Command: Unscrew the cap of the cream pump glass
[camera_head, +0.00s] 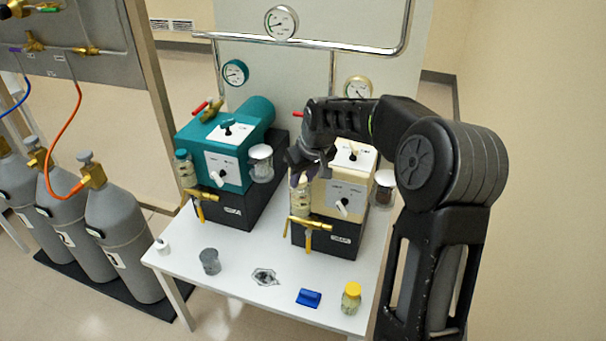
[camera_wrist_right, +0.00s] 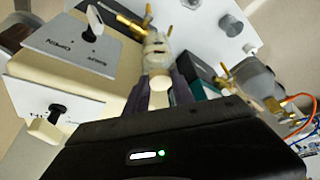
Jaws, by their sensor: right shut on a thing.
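The cream pump (camera_head: 343,193) stands on its black base at the right of the white table. Its glass (camera_head: 301,201) sits upright at the pump's left front corner, above a brass valve. In the right wrist view the two fingers (camera_wrist_right: 160,92) are shut on the cream cap (camera_wrist_right: 158,89), one on each side. The glass (camera_wrist_right: 154,45) shows beyond the cap, in line with it. My left gripper is not in view.
The teal pump (camera_head: 219,155) stands to the left with its own teal-capped glass (camera_head: 185,168). On the front of the table (camera_head: 232,292) are a grey cup (camera_head: 210,261), a blue block (camera_head: 309,298) and a yellow-capped jar (camera_head: 351,298). Gas cylinders (camera_head: 118,238) stand at left.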

